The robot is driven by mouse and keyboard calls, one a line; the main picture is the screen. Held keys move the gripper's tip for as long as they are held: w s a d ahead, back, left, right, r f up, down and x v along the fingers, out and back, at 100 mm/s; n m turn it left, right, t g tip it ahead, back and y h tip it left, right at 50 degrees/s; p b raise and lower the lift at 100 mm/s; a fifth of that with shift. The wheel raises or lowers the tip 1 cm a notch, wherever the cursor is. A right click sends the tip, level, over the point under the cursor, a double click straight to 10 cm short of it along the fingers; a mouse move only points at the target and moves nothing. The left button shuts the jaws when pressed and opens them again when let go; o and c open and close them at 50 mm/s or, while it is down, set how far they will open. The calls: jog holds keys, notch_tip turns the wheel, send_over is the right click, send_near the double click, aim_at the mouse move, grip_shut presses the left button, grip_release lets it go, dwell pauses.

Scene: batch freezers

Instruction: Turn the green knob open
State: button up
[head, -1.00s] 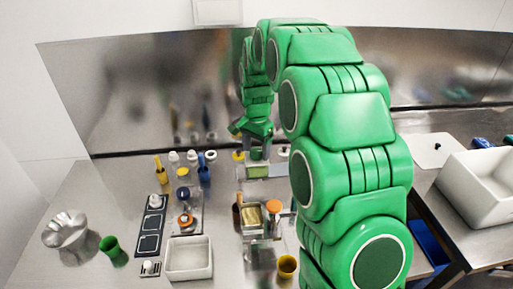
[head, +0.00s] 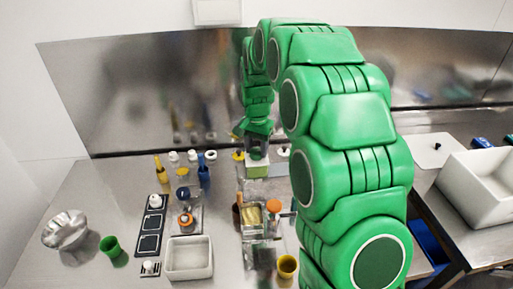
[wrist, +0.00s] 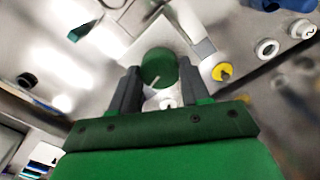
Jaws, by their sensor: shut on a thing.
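The green knob (wrist: 159,66) is a round dark green disc with a pale line on it, in the upper middle of the wrist view. My gripper (wrist: 157,82) has one dark finger on each side of it and is shut on it. I cannot make out the knob itself in the head view.
A yellow piece (wrist: 222,72) and white rings (wrist: 267,48) lie right of the knob. Left of my arm stand bottles (head: 204,175), a white tray (head: 189,258), a green cup (head: 110,246) and a metal bowl (head: 65,230). A white basin (head: 480,185) is at right.

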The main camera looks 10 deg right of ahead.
jog(key=n, duration=0.4)
jog(key=shift+n, duration=0.3)
jog(key=n, duration=0.3)
jog(key=shift+n, duration=0.3)
jog(key=n, duration=0.3)
jog(key=shift+n, duration=2)
jog(key=o, duration=1.1)
jog(key=shift+c, duration=0.2)
jog(key=shift+r, duration=0.15)
